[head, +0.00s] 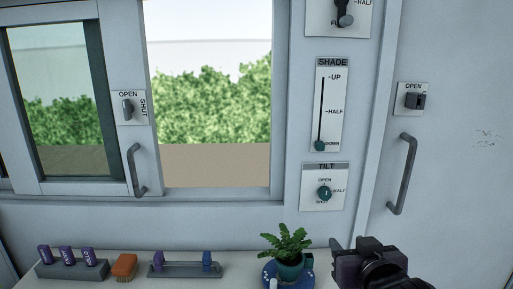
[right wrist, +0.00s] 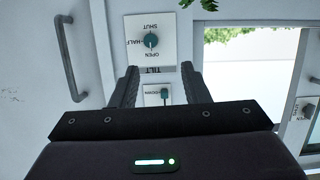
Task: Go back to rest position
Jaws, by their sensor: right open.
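My right gripper (head: 350,246) is at the lower right of the head view, right of the potted plant and below the tilt panel. In the right wrist view its two fingers (right wrist: 160,72) are apart with nothing between them. That view is upside down and shows the tilt knob (right wrist: 151,40) beyond the fingertips, and the shade slider (right wrist: 164,93) between the fingers. In the head view the tilt knob (head: 324,193) stands clear of the gripper. The shade slider (head: 320,146) is at the bottom, by DOWN. My left gripper is not in view.
A door handle (head: 402,174) projects at right. A window pane handle (head: 136,170) projects left.

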